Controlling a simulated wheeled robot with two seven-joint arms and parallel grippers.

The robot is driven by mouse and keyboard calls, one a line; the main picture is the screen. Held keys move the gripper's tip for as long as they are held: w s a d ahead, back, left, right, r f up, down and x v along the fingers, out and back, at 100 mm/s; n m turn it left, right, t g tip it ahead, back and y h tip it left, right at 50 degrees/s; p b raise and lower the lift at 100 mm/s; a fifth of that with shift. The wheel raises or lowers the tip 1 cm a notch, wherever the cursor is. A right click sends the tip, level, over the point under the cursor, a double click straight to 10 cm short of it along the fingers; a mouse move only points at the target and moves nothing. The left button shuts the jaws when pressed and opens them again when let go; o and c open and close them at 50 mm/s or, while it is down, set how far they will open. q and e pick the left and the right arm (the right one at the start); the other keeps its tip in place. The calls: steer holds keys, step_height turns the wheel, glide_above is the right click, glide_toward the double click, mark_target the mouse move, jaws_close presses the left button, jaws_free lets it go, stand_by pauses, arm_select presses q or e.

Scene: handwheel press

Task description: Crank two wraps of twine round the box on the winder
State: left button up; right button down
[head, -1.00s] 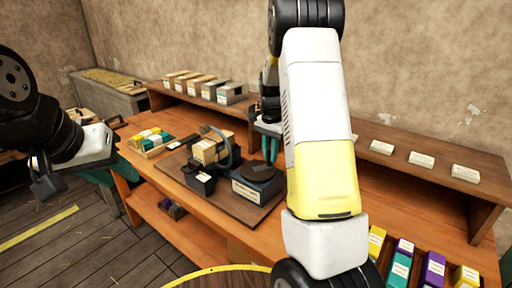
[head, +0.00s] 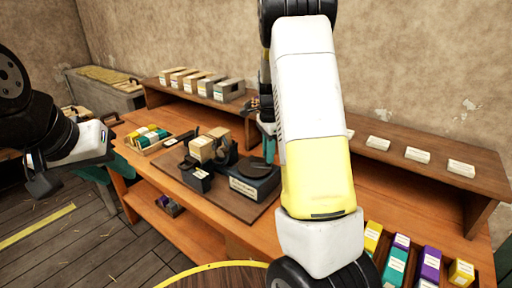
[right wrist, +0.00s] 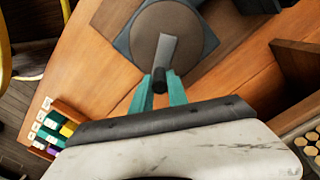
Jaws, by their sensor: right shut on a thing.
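The winder (head: 254,187) stands on a brown board on the bench, with a dark round crank disc on top. A light cardboard box (head: 202,149) sits at its left part, beside a dark curved arm (head: 226,153). Twine round the box is too small to make out. In the right wrist view the crank (right wrist: 166,48) is a disc with a grey bar ending in a black knob (right wrist: 160,76). My right gripper (right wrist: 160,90) is shut on that knob; in the head view my arm partly hides it. My left gripper (head: 118,168) is open and empty, left of the bench.
A tray of coloured blocks (head: 147,138) lies left of the winder. Several boxes (head: 205,86) and white labels (head: 417,155) line the back shelf. Coloured boxes (head: 398,262) stand at the front right. The bench is bare in front of the board.

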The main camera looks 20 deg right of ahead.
stand_by(0.3)
steer(key=c, duration=1.3)
jaws_free()
steer(key=shift+r, duration=3.9)
steer(key=shift+s+r, duration=0.1)
steer(key=s+a+r+n+t, duration=0.2)
steer(key=s+a+r+n, duration=0.1)
steer(key=s+n, duration=0.3)
steer(key=s+a+r+n+t+y, duration=0.1)
steer(key=s+n, duration=0.4)
steer(key=s, duration=0.5)
steer(key=s+a+r+n+t+y, duration=0.1)
steer(key=s+a+r+n+t, duration=0.2)
steer(key=s+a+r+n, duration=0.3)
steer(key=s, duration=0.3)
steer(key=shift+n, duration=0.3)
